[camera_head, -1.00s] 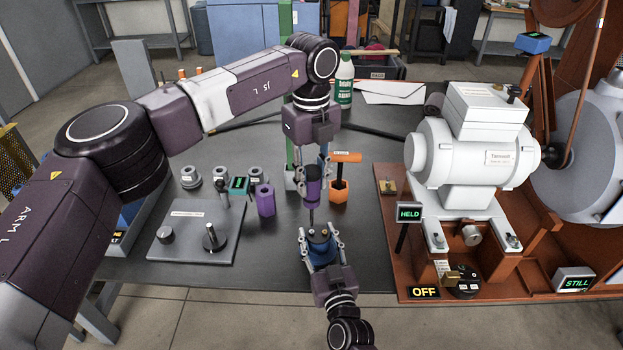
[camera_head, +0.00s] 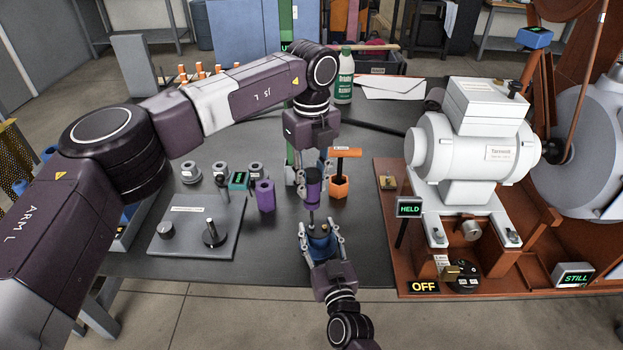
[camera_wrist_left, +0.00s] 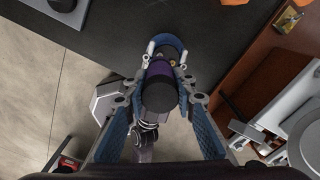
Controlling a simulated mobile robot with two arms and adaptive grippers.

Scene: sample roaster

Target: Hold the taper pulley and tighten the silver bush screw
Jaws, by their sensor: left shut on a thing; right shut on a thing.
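My left gripper (camera_head: 312,182) is shut on a screwdriver with a purple and black handle (camera_head: 313,190). The screwdriver is nearly upright, its thin shaft (camera_head: 311,216) pointing down at the blue taper pulley (camera_head: 321,248). My right gripper (camera_head: 320,240) is shut around the pulley from the near side, above the table's front part. In the left wrist view the driver's black handle end (camera_wrist_left: 159,96) hides much of the pulley (camera_wrist_left: 171,43). The silver bush screw is too small to make out, and I cannot tell whether the tip is seated in it.
On the left stand a grey plate with a post (camera_head: 190,238), several silver bushes (camera_head: 222,172) and a purple block (camera_head: 265,195). An orange-handled tool (camera_head: 340,175) stands behind the pulley. The motor (camera_head: 463,152) on its brown base, with a HELD sign (camera_head: 409,208), is at right.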

